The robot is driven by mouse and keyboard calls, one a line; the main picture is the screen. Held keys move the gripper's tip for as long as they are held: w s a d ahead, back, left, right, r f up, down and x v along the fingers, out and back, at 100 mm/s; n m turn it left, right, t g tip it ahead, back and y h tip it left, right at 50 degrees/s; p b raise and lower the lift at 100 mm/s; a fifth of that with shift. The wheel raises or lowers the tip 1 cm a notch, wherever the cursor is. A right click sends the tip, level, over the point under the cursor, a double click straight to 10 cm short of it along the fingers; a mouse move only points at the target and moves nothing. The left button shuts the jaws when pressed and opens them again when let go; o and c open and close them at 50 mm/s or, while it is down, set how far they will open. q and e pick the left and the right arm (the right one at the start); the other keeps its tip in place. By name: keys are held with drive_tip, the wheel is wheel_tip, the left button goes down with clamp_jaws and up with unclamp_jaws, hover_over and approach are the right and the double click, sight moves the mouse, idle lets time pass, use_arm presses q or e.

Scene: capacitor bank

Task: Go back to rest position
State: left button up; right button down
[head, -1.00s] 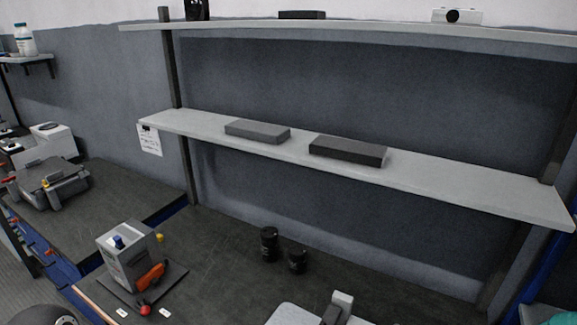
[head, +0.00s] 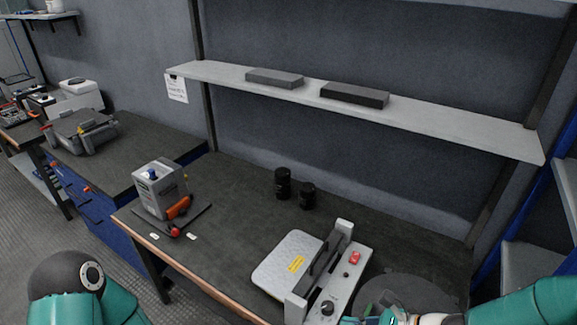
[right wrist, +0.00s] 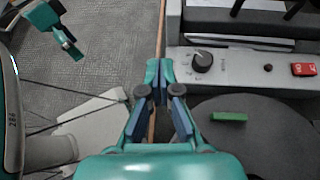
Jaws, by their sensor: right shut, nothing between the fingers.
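My right gripper (right wrist: 160,85) is shut with nothing between its fingers, low beside the front edge of the bench. In the head view only part of my right arm shows at the bottom right. In the right wrist view a teal part with a blue pad at the upper left looks like the end of my left gripper (right wrist: 70,42); its jaw opening cannot be made out. In the head view my left arm shows only at the bottom left, and its gripper is out of that picture.
The grey panel device (head: 330,275) with a knob and red switch stands near the right gripper, beside a round dark plate (right wrist: 265,145) with a green piece (right wrist: 229,116). A grey box (head: 160,187), two black cylinders (head: 283,183) and a shelf (head: 440,117) are further back.

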drive_tip(key=s+a+f+n+g+h, duration=0.2)
drive_tip(key=s+f+n+g, duration=0.3)
drive_tip(key=s, duration=0.4)
drive_tip(key=s+a+f+n+g+h, duration=0.2)
drive_tip(key=s+a+f+n+g, duration=0.15)
drive_tip(key=s+f+n, duration=0.45)
drive_tip(key=w+d+f+n+t+h, duration=0.2)
drive_tip(key=w+d+f+n+t, duration=0.1)
drive_tip(key=n, duration=0.5)
drive_tip(key=shift+d+f+n+t+h, duration=0.3)
drive_tip(key=shift+f+t+h, duration=0.15)
drive_tip(key=shift+t, duration=0.1)
drive_tip(key=shift+w, duration=0.1)
